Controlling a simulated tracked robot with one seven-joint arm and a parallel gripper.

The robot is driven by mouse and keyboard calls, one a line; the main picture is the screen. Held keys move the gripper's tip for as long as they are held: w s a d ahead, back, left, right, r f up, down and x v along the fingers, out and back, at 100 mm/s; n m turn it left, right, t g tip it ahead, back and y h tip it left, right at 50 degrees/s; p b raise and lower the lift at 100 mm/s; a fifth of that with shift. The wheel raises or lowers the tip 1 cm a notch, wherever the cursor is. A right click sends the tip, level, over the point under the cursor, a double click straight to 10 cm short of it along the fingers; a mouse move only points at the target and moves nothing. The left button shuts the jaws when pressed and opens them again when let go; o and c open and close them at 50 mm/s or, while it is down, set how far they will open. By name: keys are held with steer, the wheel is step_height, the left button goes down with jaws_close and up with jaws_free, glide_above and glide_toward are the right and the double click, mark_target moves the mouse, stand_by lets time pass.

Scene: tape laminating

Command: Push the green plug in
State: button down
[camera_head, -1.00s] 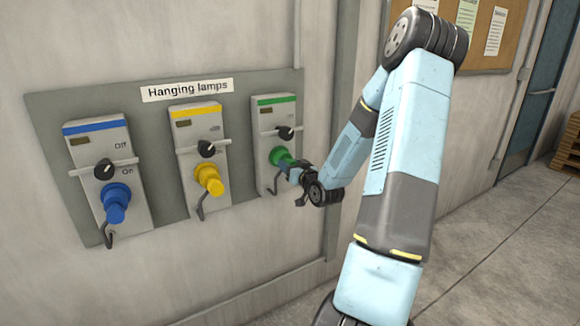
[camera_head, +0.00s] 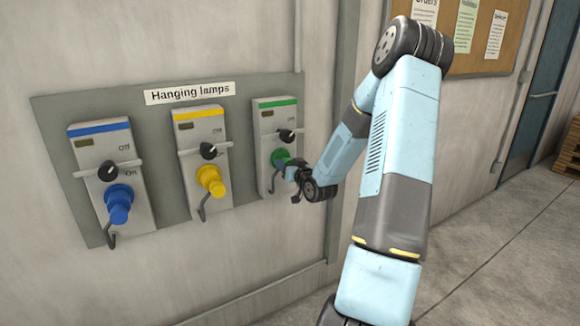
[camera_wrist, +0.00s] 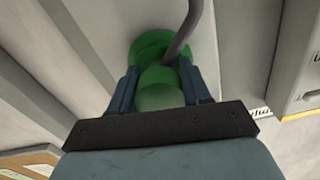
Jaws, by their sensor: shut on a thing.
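The green plug (camera_head: 281,158) is at the front of the right-hand box (camera_head: 266,130), the one with the green stripe. My gripper (camera_head: 291,170) is shut on the plug. In the wrist view the plug body (camera_wrist: 158,88) lies between the two blue fingers of my gripper (camera_wrist: 155,92), and its front end meets the round green socket (camera_wrist: 150,46). I cannot tell how deep the plug sits. A grey hook or cable (camera_wrist: 186,32) crosses the socket in that view. My gripper partly hides the plug in the head view.
The box with the yellow plug (camera_head: 210,180) and the box with the blue plug (camera_head: 118,202) stand to the left on the same grey panel (camera_head: 160,130). Each box has a black knob above its plug. A label (camera_head: 190,92) reads "Hanging lamps".

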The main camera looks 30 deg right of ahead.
steer(key=shift+w+a+r, duration=0.15)
steer(key=shift+w+r, duration=0.3)
steer(key=shift+w, duration=0.05)
steer(key=c, duration=0.8)
jaws_free()
steer(key=shift+a, duration=0.1)
steer(key=shift+o, duration=1.4)
steer(key=shift+s+f, duration=0.15)
steer(key=shift+s, duration=0.1)
steer(key=s+d, duration=0.1)
steer(key=s, duration=1.3)
steer(key=shift+f, duration=0.3)
